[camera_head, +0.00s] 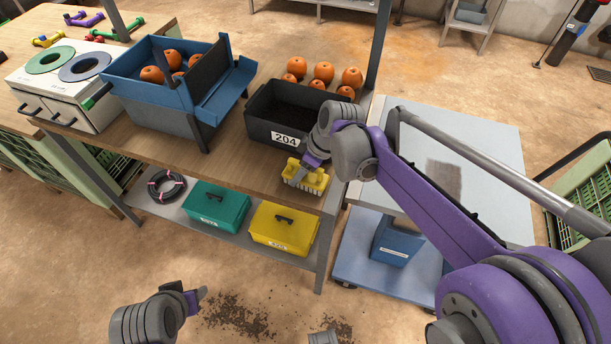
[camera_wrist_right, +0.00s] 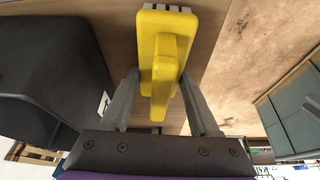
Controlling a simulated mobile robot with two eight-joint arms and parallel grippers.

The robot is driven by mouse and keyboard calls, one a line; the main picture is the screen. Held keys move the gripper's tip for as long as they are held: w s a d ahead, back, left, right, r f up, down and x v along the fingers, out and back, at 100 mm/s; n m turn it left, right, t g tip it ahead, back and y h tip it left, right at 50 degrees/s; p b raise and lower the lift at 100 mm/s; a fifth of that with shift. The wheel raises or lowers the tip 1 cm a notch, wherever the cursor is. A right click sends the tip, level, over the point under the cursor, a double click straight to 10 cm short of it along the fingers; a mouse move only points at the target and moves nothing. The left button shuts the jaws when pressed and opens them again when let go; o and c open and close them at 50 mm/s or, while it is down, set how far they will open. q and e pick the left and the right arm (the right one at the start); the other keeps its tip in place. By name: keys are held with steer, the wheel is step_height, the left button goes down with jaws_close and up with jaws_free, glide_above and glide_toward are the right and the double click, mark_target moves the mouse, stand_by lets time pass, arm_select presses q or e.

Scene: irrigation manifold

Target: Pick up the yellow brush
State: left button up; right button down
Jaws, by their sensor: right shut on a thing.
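The yellow brush (camera_head: 308,180) is at the front edge of the wooden table, in front of the black bin marked 204, with its pale bristles facing down. My right gripper (camera_head: 305,172) reaches it from above and is shut on it. In the right wrist view the brush (camera_wrist_right: 150,45) sits between the two fingers of my right gripper (camera_wrist_right: 162,80), its raised grip between them. I cannot tell whether the bristles touch the tabletop. My left gripper (camera_head: 201,293) is low at the bottom left, away from the table; its fingers are too unclear to judge.
The black bin (camera_head: 262,128) stands close behind the brush, with several orange fruits (camera_head: 323,72) behind it. A blue sorting box (camera_head: 165,115) is to the left. Teal (camera_head: 217,207) and yellow (camera_head: 284,228) cases sit on the lower shelf. A grey cart (camera_head: 480,140) stands right of the table.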

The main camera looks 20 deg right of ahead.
steer(key=shift+r, duration=0.1)
step_height(320, 180, up, 10)
steer(key=shift+f+p, duration=0.1)
steer(key=shift+p, duration=0.4)
steer(key=c, duration=0.8)
jaws_free()
steer(key=c, duration=0.5)
